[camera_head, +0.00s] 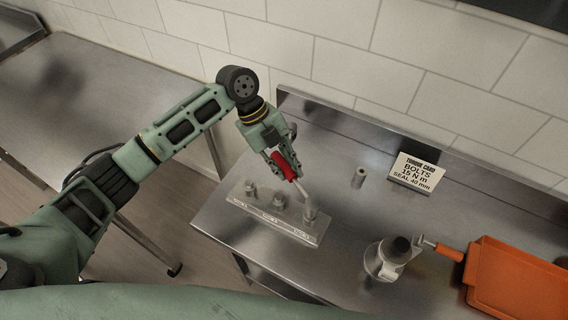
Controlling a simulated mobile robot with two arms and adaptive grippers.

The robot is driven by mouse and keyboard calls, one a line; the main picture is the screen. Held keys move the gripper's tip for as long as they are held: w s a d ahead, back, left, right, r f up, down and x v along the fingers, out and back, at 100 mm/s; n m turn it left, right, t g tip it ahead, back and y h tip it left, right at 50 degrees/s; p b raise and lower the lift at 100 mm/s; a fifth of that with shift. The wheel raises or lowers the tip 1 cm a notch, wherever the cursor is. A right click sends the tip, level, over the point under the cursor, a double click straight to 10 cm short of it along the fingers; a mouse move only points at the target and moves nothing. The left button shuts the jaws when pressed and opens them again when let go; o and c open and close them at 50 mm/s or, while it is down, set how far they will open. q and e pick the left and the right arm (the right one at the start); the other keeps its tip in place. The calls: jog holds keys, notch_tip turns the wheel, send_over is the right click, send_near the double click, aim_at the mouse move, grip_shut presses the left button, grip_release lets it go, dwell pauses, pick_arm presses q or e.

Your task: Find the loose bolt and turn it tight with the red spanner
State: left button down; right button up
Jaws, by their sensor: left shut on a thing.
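My left gripper (284,160) is shut on the red handle of the red spanner (285,165). The spanner's metal shaft slants down to the right from the gripper. Its far end is at the rightmost bolt (310,212) on a metal bolt plate (262,222). I cannot tell whether the spanner's head is seated on that bolt. Two other bolts, a left bolt (250,188) and a middle bolt (279,201), stand upright on the same plate. Which bolt is loose cannot be told from this view. My right gripper is not in view.
An orange-handled tool (440,248) lies beside the tray. A tiled wall rises behind.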

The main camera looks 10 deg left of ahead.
pick_arm(q)
jog(key=shift+f, duration=0.1)
dwell(0.3)
jog(key=shift+f+b, duration=0.7)
jog(key=shift+f, duration=0.2)
jog(key=w+d+m+g+y, duration=0.2)
jog(key=w+d+m+g, duration=0.1)
jog(key=d+m, duration=0.4)
jog(key=shift+w+d+m+y, duration=0.2)
jog(key=shift+d+m+y, duration=0.15)
jog(key=shift+m, duration=0.45)
jog(key=shift+r, duration=0.1)
